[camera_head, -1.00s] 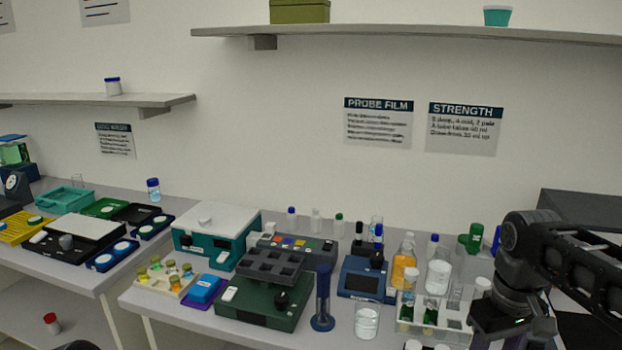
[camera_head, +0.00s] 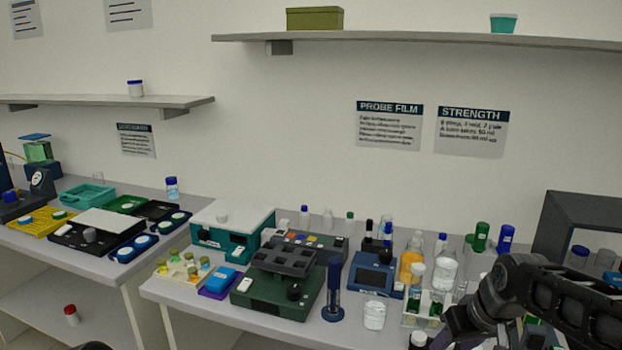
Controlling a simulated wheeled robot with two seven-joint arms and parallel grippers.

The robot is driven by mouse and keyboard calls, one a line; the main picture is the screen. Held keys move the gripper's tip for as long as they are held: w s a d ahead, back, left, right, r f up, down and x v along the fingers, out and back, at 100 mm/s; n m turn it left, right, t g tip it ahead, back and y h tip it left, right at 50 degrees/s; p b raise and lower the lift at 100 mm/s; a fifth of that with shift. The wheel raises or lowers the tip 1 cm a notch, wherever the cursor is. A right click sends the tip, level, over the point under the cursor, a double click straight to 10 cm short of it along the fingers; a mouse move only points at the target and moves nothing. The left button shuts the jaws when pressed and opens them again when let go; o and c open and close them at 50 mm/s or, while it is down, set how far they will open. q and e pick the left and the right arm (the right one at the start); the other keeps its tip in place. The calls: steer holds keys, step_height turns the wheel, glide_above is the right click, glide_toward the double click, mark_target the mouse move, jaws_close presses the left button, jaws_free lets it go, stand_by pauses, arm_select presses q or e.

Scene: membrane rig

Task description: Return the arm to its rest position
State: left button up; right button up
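My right arm comes in from the right edge, a black jointed arm over the right end of the front bench. Its gripper end (camera_head: 468,334) points down at the bottom edge, and its fingertips are not clearly shown. I cannot tell whether it is open or shut, or whether it holds anything. A small dark rounded part shows at the bottom left edge. My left gripper is not in view.
The front bench carries a teal box (camera_head: 232,230), a green device (camera_head: 280,290), a blue cylinder (camera_head: 333,290), a beaker (camera_head: 374,315), a blue device (camera_head: 372,273) and a white bottle rack (camera_head: 412,318) close to the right arm. A dark cabinet (camera_head: 578,222) stands at right.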

steer(key=s+a+f+m+y, duration=0.1)
steer(key=s+a+f, duration=0.1)
steer(key=a+f, duration=0.8)
steer(key=s+a+f+m+y, duration=0.1)
steer(key=a+f, duration=0.3)
steer(key=f, duration=1.2)
steer(key=s+a+f+g, duration=0.1)
steer(key=s+a+f, duration=0.1)
steer(key=s+f, duration=0.2)
steer(key=s+a+f+g, duration=0.1)
steer(key=s+f, duration=0.4)
steer(key=s, duration=0.5)
steer(key=s+a+f+m+g+y, duration=0.1)
steer(key=s+a+f, duration=0.2)
steer(key=s, duration=0.5)
steer(key=shift+a+f+g, duration=0.15)
steer(key=shift+f+g, duration=0.25)
steer(key=shift+f, duration=0.35)
